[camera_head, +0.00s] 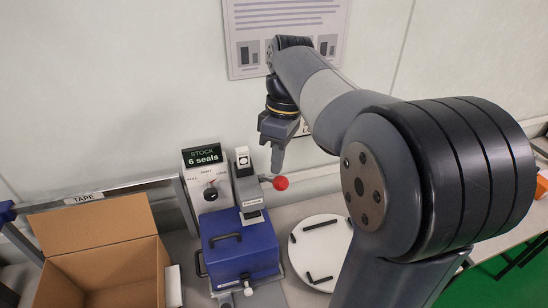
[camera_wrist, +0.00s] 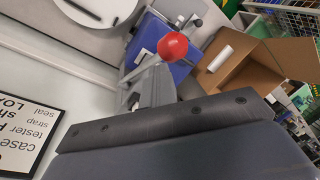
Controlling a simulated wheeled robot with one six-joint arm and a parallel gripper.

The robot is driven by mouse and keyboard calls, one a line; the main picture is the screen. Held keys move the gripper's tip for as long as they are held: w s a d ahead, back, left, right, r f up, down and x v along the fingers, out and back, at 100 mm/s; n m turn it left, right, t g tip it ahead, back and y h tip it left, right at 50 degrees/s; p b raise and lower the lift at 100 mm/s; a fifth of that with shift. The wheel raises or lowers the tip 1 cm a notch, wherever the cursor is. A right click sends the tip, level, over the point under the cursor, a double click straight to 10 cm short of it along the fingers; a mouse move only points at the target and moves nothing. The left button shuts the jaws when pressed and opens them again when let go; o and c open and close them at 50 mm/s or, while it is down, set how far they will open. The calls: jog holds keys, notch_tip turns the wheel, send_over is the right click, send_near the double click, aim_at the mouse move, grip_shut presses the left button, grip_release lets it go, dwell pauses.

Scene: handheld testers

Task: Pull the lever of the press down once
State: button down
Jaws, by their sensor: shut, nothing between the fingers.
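In the wrist view the red knob (camera_wrist: 172,46) lies just past my fingertips (camera_wrist: 155,80). I cannot tell whether the fingers touch it. The blue unit (camera_wrist: 160,42) is partly hidden behind the knob.
A panel (camera_head: 208,190) with a black dial and a "STOCK 6 seals" display stands left of the column. An open cardboard box (camera_head: 90,232) is at the left. A round white tray (camera_head: 325,240) with several black pieces lies at the right. A wall stands behind.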

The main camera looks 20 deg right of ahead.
jog(key=s+f+b, duration=0.4)
jog(key=s, duration=0.2)
jog(key=shift+f, duration=0.3)
dwell(5.4)
jog(key=shift+w+r, duration=0.1)
dwell(0.4)
jog(key=w+r+p, duration=0.7)
jog(key=w+p, duration=0.2)
jog(key=p, duration=0.2)
jog(key=shift+w+r+p, duration=0.3)
jog(key=shift+w+p, duration=0.1)
dwell(0.8)
